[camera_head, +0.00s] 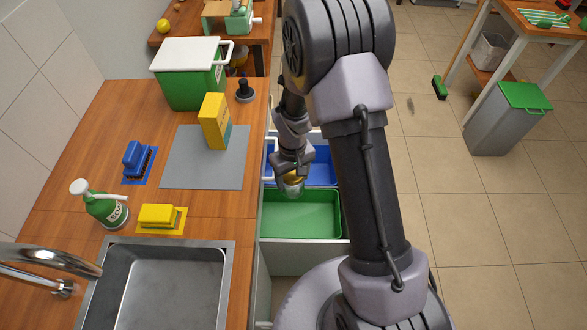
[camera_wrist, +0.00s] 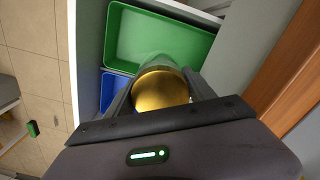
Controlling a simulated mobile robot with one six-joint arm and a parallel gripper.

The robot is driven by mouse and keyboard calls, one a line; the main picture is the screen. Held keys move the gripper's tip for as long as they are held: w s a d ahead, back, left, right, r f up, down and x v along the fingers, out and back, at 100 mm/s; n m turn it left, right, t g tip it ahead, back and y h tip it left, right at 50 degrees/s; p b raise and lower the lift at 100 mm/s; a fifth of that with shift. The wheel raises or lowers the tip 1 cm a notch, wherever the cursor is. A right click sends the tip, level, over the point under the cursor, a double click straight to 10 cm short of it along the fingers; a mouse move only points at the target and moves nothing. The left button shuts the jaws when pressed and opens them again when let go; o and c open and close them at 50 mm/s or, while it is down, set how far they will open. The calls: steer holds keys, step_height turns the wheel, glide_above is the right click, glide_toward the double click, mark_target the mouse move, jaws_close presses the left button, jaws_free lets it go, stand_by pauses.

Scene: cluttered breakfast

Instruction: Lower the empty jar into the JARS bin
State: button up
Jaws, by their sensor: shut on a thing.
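My gripper (camera_head: 290,170) is shut on a jar (camera_head: 292,187) with a gold lid and a clear body. In the wrist view the round gold lid (camera_wrist: 160,90) sits between the fingers and hides most of the jar. The jar is above an open drawer that holds a green bin (camera_head: 300,215) and a blue bin (camera_head: 320,168). In the head view it overlaps the border between the two bins. The wrist view also shows the green bin (camera_wrist: 125,35) beyond the jar and part of the blue bin (camera_wrist: 110,80). No JARS label is readable.
The wooden counter (camera_head: 60,200) left of the drawer bears a green spray bottle (camera_head: 105,208), a yellow sponge (camera_head: 158,215), a blue brush (camera_head: 138,158), a yellow box (camera_head: 214,122) and a green white-lidded container (camera_head: 190,75). A sink (camera_head: 165,285) is in front. Tiled floor lies right.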

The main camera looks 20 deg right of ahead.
steer(key=shift+f, duration=0.7)
steer(key=b, duration=0.8)
glide_above(293, 224)
step_height(293, 224, down, 9)
step_height(293, 224, down, 16)
steer(key=shift+f, duration=0.1)
steer(key=shift+f, duration=0.55)
steer(key=o, duration=1.6)
